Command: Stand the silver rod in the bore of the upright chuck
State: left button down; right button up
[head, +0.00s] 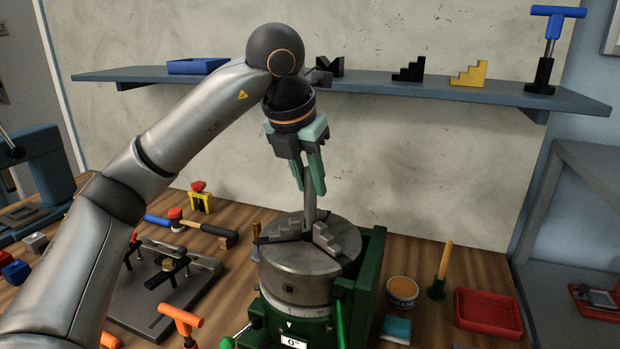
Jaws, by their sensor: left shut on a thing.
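The upright chuck (300,268) is a round grey metal body with stepped jaws on its top face, on a green base at the middle of the bench. My left gripper (312,188) points down above it, with green fingers shut on the silver rod (309,208). The rod stands close to upright, its lower end among the jaws near the centre of the top face. The jaws hide the bore, so I cannot tell whether the rod's tip is inside it or just above. The rod's upper part is hidden between the fingers. My right gripper is not in view.
A blue-grey shelf (380,85) crosses the wall behind my left wrist, holding stepped blocks and a blue-handled tool (552,40). Right of the chuck are a grease tin (402,290), a brush (441,272) and a red tray (488,312). A hammer (195,226) and clamping plate (150,290) lie left.

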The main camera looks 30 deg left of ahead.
aim_at(308, 197)
pick_arm(q)
jog(key=shift+f+b, duration=1.6)
jog(key=shift+f, duration=0.6)
dwell(0.7)
jog(key=shift+f, duration=0.3)
dwell(1.0)
jog(key=c, duration=0.6)
grip_release()
jog(key=shift+f, duration=0.1)
jog(key=shift+o, duration=0.8)
jog(key=shift+d+r, duration=0.1)
jog(key=shift+r, duration=0.1)
